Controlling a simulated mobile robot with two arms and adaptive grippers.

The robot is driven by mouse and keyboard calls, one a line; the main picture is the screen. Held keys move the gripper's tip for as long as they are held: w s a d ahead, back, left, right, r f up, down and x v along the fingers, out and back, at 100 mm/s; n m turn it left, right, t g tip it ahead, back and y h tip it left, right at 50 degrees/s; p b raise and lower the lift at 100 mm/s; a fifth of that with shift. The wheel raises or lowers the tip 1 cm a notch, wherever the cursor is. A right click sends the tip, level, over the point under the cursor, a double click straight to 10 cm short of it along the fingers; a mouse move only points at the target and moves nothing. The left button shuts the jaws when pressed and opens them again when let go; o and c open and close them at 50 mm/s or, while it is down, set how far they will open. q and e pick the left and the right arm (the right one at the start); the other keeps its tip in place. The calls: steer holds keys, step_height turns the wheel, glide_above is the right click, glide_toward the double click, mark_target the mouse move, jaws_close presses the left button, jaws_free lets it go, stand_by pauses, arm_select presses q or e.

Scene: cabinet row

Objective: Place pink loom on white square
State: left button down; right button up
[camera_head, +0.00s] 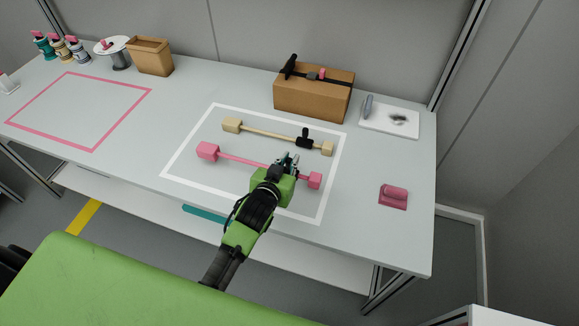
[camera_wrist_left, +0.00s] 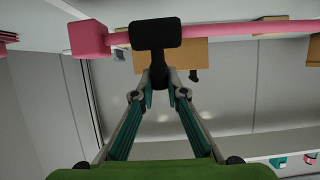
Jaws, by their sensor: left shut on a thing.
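The pink loom (camera_head: 238,159) is a thin bar with a block at each end. In the head view it lies over the white square outline (camera_head: 175,160) on the table, in front of a similar beige loom (camera_head: 265,132). My left gripper (camera_head: 287,165) is shut on the pink loom's black handle, near its right end. In the left wrist view, the fingers (camera_wrist_left: 160,90) close on the handle's stem below the black grip (camera_wrist_left: 155,33), with a pink end block (camera_wrist_left: 89,38) beside it. I cannot tell whether the pink loom touches the table. My right gripper is out of view.
A cardboard box (camera_head: 305,104) with a black-handled tool stands behind the square. A white tray (camera_head: 380,128) and pink block (camera_head: 394,194) are to the right.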

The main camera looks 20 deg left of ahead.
mark_target(288, 169)
arm_select(q)
steer(key=shift+f, duration=1.65)
steer(key=c, duration=2)
jaws_free()
steer(key=v, duration=1.2)
steer(key=shift+r, duration=0.1)
